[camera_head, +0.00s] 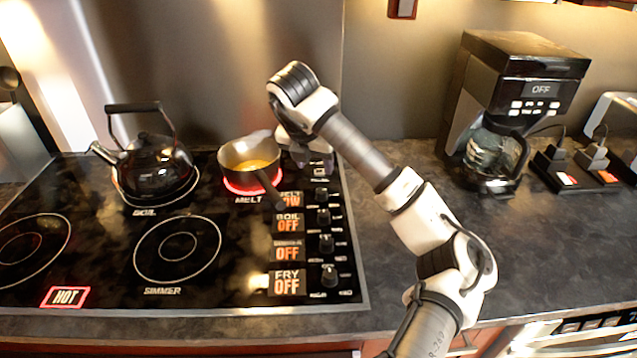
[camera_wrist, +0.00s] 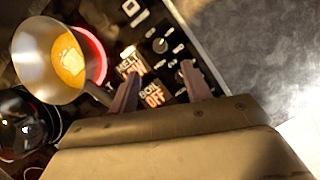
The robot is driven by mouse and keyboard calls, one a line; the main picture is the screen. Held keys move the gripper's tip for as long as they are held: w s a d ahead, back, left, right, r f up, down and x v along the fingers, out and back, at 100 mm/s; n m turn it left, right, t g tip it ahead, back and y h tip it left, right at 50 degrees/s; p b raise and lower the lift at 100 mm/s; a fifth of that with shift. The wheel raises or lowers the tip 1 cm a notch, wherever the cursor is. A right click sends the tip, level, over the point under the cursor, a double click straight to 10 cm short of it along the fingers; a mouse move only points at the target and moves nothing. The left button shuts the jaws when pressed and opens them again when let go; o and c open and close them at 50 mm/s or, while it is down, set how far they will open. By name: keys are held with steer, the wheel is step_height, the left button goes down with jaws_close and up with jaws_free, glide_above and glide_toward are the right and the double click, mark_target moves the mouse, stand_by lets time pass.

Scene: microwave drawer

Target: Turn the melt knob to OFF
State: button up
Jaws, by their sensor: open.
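The melt knob (camera_head: 321,195) is a small black dial at the right of the stove, beside the display reading "MELT LOW" (camera_head: 291,200). In the wrist view the melt knob (camera_wrist: 160,45) lies beyond my fingertips, right of the melt display (camera_wrist: 130,64). My gripper (camera_wrist: 160,84) is open and empty, its two fingers apart over the control panel. In the head view my gripper (camera_head: 308,155) hangs at the panel's back end, behind the melt knob, partly hidden by my wrist.
A saucepan (camera_head: 240,151) with yellow contents sits on the glowing red melt burner, its handle pointing towards the panel. A black kettle (camera_head: 150,160) stands left. Other knobs, such as the boil knob (camera_head: 323,217), line up in front.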

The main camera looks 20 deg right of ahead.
mark_target(322, 191)
steer(key=p+x, duration=0.3)
steer(key=x, duration=0.8)
steer(key=shift+w+f+p, duration=0.1)
steer(key=shift+f+p, duration=0.2)
steer(key=shift+p, duration=0.05)
steer(key=c, duration=1)
